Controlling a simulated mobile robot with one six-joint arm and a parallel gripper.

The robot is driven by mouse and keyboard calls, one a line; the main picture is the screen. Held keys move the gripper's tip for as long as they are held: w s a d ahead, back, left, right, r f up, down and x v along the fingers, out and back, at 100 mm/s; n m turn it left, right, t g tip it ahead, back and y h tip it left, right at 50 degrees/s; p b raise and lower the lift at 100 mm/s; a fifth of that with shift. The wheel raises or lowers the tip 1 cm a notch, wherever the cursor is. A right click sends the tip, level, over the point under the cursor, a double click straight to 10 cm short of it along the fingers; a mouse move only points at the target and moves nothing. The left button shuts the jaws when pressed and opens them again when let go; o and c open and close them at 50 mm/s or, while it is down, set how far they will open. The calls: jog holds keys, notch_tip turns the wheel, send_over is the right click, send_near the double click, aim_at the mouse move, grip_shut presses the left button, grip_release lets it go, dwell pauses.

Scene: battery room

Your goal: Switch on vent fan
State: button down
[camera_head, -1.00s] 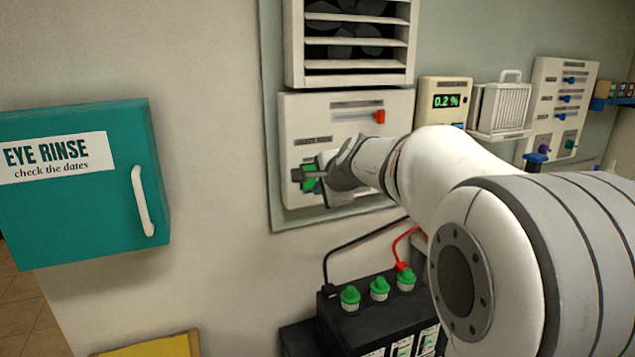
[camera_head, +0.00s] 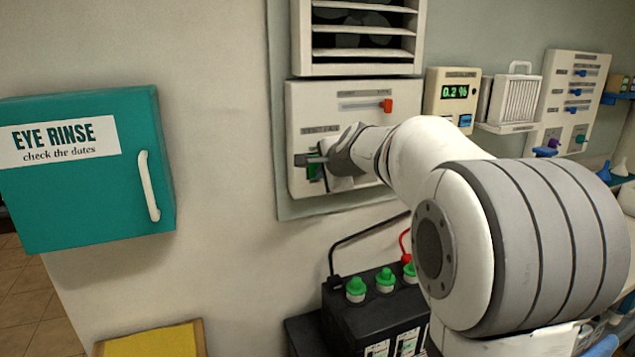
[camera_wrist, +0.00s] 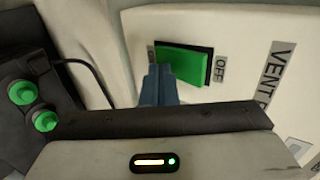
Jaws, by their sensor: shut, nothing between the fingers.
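The vent fan's green rocker switch (camera_wrist: 185,63) sits in a black frame on the pale control panel (camera_wrist: 240,30) in the wrist view. "OFF" is printed at its right end, and a partly hidden label shows at its left end. My gripper (camera_wrist: 158,84) is shut and empty, its blue-grey fingertips at the switch's left end. I cannot tell whether they touch it or which end is pressed in. In the head view my gripper (camera_head: 308,160) covers part of the green switch (camera_head: 315,172). The fan (camera_head: 365,42) sits behind slats above; whether it turns is unclear.
A black battery with green caps (camera_head: 372,305) stands below. A teal eye rinse cabinet (camera_head: 90,195) juts out at left. A 0.2 % meter (camera_head: 453,95) hangs right of the panel.

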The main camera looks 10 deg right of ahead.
jog(key=shift+a+r+p, duration=0.25)
jog(key=shift+r+p, duration=0.65)
jog(key=shift+r, duration=0.25)
jog(key=shift+f, duration=0.2)
jog(key=shift+s, duration=0.1)
jog(key=b+v, duration=0.1)
jog(key=v, duration=1.2)
jog(key=shift+s+f, duration=0.2)
jog(key=shift+s, duration=0.35)
jog(key=shift+d, duration=0.15)
